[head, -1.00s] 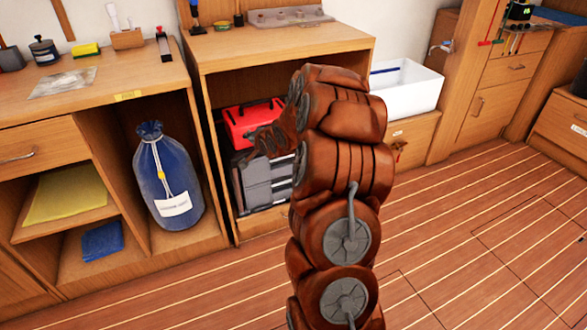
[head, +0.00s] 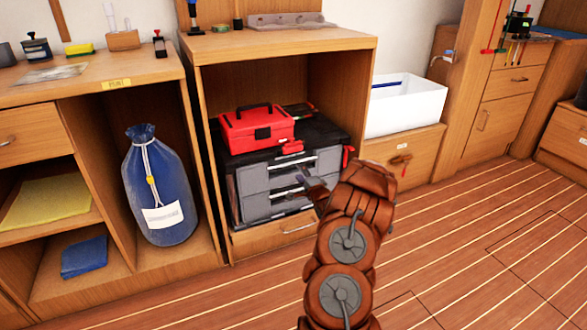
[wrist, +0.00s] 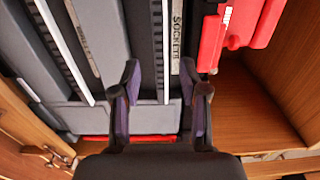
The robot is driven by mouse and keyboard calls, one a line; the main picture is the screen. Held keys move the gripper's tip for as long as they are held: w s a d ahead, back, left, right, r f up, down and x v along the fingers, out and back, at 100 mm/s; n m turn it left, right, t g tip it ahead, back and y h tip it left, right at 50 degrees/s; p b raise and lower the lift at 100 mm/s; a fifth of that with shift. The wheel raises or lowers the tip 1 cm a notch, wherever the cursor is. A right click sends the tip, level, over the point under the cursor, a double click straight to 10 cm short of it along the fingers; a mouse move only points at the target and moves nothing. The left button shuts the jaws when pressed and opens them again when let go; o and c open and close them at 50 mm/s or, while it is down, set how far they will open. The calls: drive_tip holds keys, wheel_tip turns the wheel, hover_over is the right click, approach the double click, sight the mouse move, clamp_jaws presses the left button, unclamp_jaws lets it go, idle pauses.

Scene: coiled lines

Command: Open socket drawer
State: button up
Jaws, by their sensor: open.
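A grey and black tool chest (head: 282,207) with several stacked grey drawers stands in the cubby under the middle bench. The socket drawer (head: 252,180) is the top grey one and looks closed. In the wrist view the chest appears sideways, and the "SOCKETS" label (wrist: 177,38) lies near the right finger. My gripper (wrist: 158,72) is open, with its fingers either side of a strip with a pale edge along a drawer front. Nothing is visibly gripped, and I cannot tell if the fingers touch it. In the head view my gripper (head: 308,187) is at the chest's front, partly hidden by my arm.
A red toolbox (head: 257,130) sits on top of the chest. The cubby's wooden walls (wrist: 285,95) are close by. A blue bag (head: 158,188) stands to the left. The plank floor (head: 450,240) in front is clear.

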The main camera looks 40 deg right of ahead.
sight(294, 165)
drive_tip(key=shift+b+x, duration=1.2)
drive_tip(key=shift+x, duration=2.3)
clamp_jaws()
